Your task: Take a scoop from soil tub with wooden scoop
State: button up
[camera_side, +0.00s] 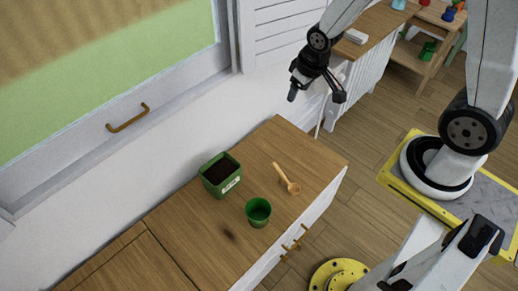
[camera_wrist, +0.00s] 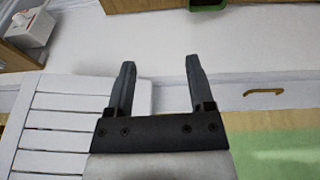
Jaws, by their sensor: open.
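The soil tub (camera_side: 226,184) is a square green tub with dark soil in it, standing on the wooden cabinet top in the side view. Part of a green container (camera_wrist: 209,4) is cut off at the top edge of the wrist view. The wooden scoop (camera_side: 287,178) lies on the cabinet top to the right of the tub, its round bowl end toward the front. My gripper (camera_side: 317,95) is up in the air above and behind the cabinet, away from both. In the wrist view its two fingers (camera_wrist: 160,90) are apart with nothing between them.
A green cup (camera_side: 258,211) stands on the cabinet top (camera_side: 190,228), in front of the tub and scoop. A wall and window lie to the left. A second cabinet with a white box (camera_side: 355,36) and a shelf with toys stand at the back.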

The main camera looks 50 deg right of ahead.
send_over(280, 172)
jog(key=w, duration=0.1)
notch_tip(280, 172, down, 9)
jog(key=d+x, duration=0.2)
jog(key=x, duration=0.8)
jog(key=s+f+y, duration=0.1)
jog(key=s+f, duration=0.2)
jog(key=f, duration=0.7)
jog(key=s+f+t+y, duration=0.1)
jog(key=s+f, duration=0.1)
jog(key=f, duration=0.9)
jog(key=shift+s+a+n+y, duration=0.3)
jog(key=shift+s+a+n, duration=0.05)
jog(key=shift+s+n, duration=0.05)
jog(key=shift+f, duration=0.15)
jog(key=shift+x, duration=1.2)
jog(key=shift+x, duration=2.55)
